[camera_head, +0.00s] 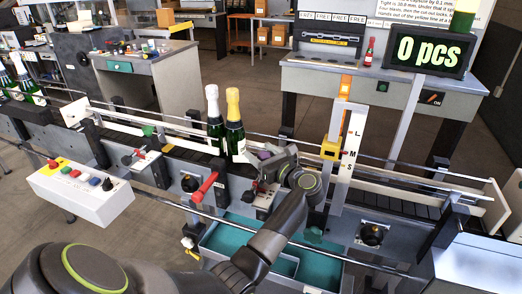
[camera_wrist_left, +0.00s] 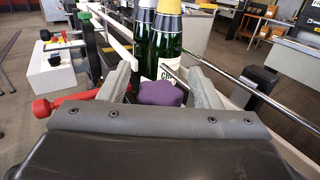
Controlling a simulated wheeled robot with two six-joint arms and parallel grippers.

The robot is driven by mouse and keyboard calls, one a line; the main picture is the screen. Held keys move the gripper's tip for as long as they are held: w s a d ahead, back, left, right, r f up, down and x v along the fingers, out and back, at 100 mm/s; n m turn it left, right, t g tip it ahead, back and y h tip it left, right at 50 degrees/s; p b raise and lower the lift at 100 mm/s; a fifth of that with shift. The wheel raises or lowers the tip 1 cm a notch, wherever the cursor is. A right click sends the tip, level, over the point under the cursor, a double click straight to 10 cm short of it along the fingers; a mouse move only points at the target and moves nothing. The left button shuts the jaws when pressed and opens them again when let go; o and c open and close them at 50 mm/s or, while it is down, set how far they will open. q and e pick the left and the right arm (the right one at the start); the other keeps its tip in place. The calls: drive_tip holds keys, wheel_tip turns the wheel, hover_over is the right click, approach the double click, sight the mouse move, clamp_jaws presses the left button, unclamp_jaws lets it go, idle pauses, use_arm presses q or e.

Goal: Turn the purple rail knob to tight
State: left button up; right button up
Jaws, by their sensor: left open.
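The purple rail knob (camera_wrist_left: 160,94) sits between the two fingers of my left gripper (camera_wrist_left: 159,78) in the left wrist view. The gripper is open, one finger on each side of the knob. I cannot tell whether either finger touches it. In the head view, the knob (camera_head: 264,155) shows as a small purple patch by my left gripper (camera_head: 268,165), at the conveyor's front rail. The knob's tight and loose marks are not readable. My right gripper is not in view.
Two bottles, one with a white top and one with a gold top (camera_head: 234,125), stand on the conveyor just behind the knob. A red-handled lever (camera_head: 205,187) is left of the gripper. A level post marked L, M, S (camera_head: 349,155) stands to the right. A teal tray (camera_head: 228,238) lies below.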

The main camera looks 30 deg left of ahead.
use_arm(q)
drive_tip(key=shift+d, duration=0.1)
drive_tip(key=shift+c, duration=0.4)
drive_tip(key=c, duration=0.9)
